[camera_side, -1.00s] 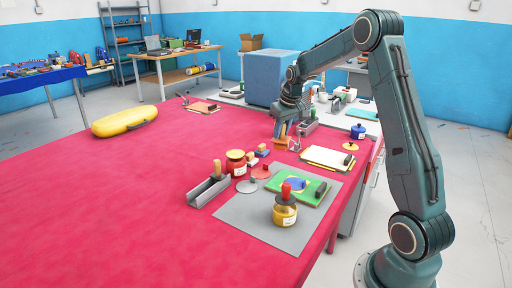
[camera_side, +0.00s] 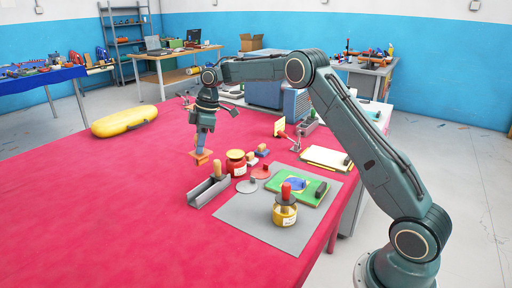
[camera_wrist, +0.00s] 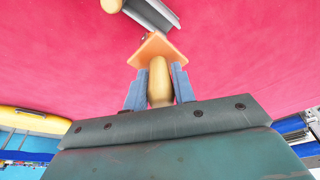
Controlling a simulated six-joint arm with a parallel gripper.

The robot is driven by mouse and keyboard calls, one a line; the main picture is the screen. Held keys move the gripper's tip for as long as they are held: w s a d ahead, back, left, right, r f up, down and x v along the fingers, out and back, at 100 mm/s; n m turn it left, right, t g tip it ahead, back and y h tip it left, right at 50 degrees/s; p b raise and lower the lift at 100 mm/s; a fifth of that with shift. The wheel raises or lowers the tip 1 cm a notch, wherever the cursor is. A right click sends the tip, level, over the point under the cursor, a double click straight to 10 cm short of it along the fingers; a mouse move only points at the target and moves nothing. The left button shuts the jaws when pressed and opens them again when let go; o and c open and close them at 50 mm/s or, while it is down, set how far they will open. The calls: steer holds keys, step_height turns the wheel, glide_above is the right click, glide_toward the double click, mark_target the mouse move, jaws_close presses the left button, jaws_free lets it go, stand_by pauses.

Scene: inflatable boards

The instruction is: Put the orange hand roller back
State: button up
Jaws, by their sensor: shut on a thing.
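The orange hand roller (camera_side: 201,158) has a wooden handle (camera_wrist: 159,80) and a flat orange bracket (camera_wrist: 153,47). My gripper (camera_side: 203,146) is shut on its handle, with a blue finger on each side in the wrist view. The roller hangs upright, bracket down, near the far end of a grey channel-shaped holder (camera_side: 203,194). A tool with a wooden handle (camera_side: 217,168) stands in that holder. The holder also shows at the top of the wrist view (camera_wrist: 152,12). The underside of the orange roller is hidden.
A red-lidded jar (camera_side: 236,163) stands close right of the holder. A grey mat (camera_side: 245,220) bears a yellow jar (camera_side: 285,213) and a green printed board (camera_side: 312,194). A yellow inflatable (camera_side: 125,121) lies at the far left edge. The red surface left of the holder is clear.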

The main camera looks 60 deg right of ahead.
mark_target(196, 160)
steer(key=shift+w+a+n, duration=0.25)
steer(key=shift+a+n, duration=0.25)
steer(key=shift+a, duration=0.3)
steer(key=shift+a+f, duration=0.15)
steer(key=shift+f, duration=2.4)
steer(key=shift+f, duration=0.25)
steer(key=shift+f, duration=3.15)
steer(key=shift+f, duration=0.6)
steer(key=o, duration=1.4)
